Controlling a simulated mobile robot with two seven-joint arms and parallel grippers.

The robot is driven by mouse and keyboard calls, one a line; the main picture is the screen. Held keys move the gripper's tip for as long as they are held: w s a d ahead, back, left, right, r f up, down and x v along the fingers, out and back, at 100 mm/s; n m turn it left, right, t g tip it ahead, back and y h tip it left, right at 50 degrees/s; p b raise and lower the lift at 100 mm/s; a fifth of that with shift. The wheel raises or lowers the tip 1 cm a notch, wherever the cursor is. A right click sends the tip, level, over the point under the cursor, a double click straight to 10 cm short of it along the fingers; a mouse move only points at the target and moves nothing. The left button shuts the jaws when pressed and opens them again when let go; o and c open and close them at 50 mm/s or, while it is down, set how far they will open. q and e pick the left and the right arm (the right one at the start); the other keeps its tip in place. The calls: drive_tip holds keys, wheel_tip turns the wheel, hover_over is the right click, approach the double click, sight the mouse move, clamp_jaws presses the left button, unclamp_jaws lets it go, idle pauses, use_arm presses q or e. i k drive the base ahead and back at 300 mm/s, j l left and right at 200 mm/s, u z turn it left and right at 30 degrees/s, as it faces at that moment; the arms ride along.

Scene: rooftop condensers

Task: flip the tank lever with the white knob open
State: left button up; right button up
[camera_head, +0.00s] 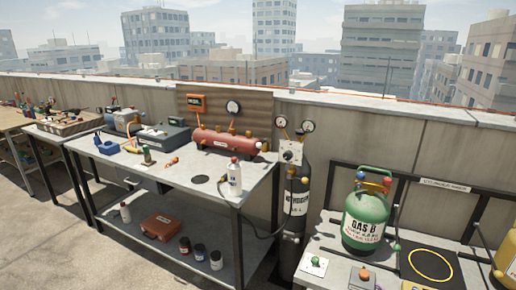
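A red horizontal tank (222,141) lies on the back of the grey workbench (190,183), against a brown corrugated panel. A small white knob (258,145) shows at its right end, and small orange fittings show along its top. The lever under the white knob is too small for me to tell its position. Neither of my grippers is in the head view.
A white bottle (234,177) stands on the bench in front of the tank. A black cylinder (296,204) with gauges and a hose stands right of the bench. A green gas tank (366,220) sits farther right. A parapet wall (345,150) runs behind.

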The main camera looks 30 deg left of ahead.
sight(259, 145)
drive_tip(key=i+j+u, duration=0.1)
drive_tip(key=i+j, duration=0.5)
drive_tip(key=j, duration=0.3)
drive_tip(key=i+j+u, duration=0.15)
drive_tip(key=i+j, duration=0.5)
drive_tip(key=j, duration=0.25)
drive_tip(key=i+j+u, duration=0.1)
drive_tip(key=i+j, duration=0.55)
drive_tip(key=j, duration=0.15)
